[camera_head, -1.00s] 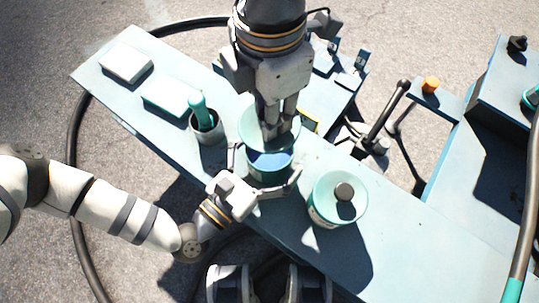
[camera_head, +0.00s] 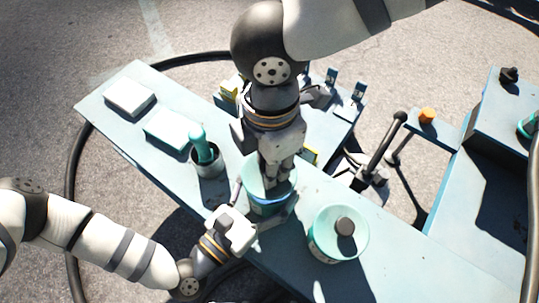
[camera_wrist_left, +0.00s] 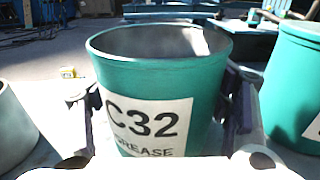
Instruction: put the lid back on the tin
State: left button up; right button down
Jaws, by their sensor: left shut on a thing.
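The open teal tin (camera_head: 270,208) stands on the bench. In the left wrist view its label reads "C32 GREASE" (camera_wrist_left: 150,125), and its grey inside shows with no lid on the rim. My left gripper (camera_wrist_left: 165,112) is shut around the tin, a finger on each side; it also shows in the head view (camera_head: 262,212). My right gripper (camera_head: 279,172) points down above the tin, its fingers shut on the pale teal lid (camera_head: 254,176). The lid covers much of the tin's mouth in the head view. Its knob is hidden by the fingers. The lid is out of the left wrist view.
A second teal tin (camera_head: 325,246), with a lid and dark knob, stands to the right. A grey cup (camera_head: 208,162) holding a teal-handled tool, a teal block (camera_head: 170,130) and a white block (camera_head: 129,96) are to the left. The bench's right end is clear.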

jog(key=shift+f, duration=0.1)
dwell(0.4)
jog(key=shift+f, duration=0.8)
jog(key=shift+f, duration=0.6)
jog(key=c, duration=1.2)
grip_release()
jog(key=shift+c, duration=0.2)
notch_tip(320, 180, up, 12)
jog(key=shift+r, duration=0.1)
